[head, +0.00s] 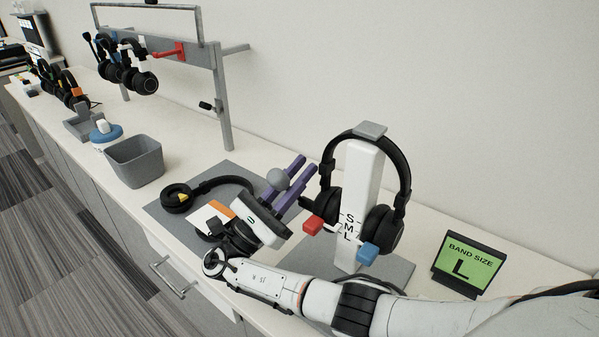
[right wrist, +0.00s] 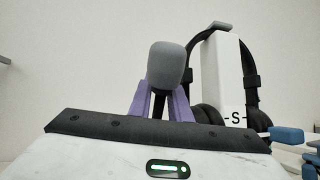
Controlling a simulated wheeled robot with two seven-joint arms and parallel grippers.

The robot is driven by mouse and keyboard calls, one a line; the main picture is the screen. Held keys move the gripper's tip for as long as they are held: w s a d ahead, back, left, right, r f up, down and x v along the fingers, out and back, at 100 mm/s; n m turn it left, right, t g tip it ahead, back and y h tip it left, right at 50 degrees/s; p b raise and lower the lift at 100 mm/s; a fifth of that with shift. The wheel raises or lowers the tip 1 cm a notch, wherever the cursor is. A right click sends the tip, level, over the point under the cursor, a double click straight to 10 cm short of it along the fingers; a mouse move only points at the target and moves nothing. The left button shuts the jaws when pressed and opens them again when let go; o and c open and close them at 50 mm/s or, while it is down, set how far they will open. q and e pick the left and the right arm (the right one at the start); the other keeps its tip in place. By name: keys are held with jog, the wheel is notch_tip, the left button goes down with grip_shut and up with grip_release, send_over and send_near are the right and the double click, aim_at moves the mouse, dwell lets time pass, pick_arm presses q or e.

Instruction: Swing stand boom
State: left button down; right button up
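A black headset (head: 396,170) hangs over a white post (head: 362,190) marked S, M, L. A black boom piece (head: 307,203) shows beside its left ear cup. My right gripper (head: 308,162) reaches in from the right, left of the post, with two purple fingers pointing towards the back wall. A grey foam tip (head: 278,179) overlaps the fingers. In the right wrist view the foam tip (right wrist: 169,66) hides the fingertips, and a dark strip shows between the fingers. A narrow gap separates the fingers; whether they grip the boom is unclear. My left gripper is out of view.
A red block (head: 313,225) and a blue block (head: 368,254) sit at the post's front. A sign reading "BAND SIZE L" (head: 468,264) stands right. Another headset (head: 177,198) lies on a grey mat (head: 160,212). A grey bin (head: 136,161) and a headset rack (head: 222,110) are further left.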

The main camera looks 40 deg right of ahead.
jog(key=shift+o, duration=1)
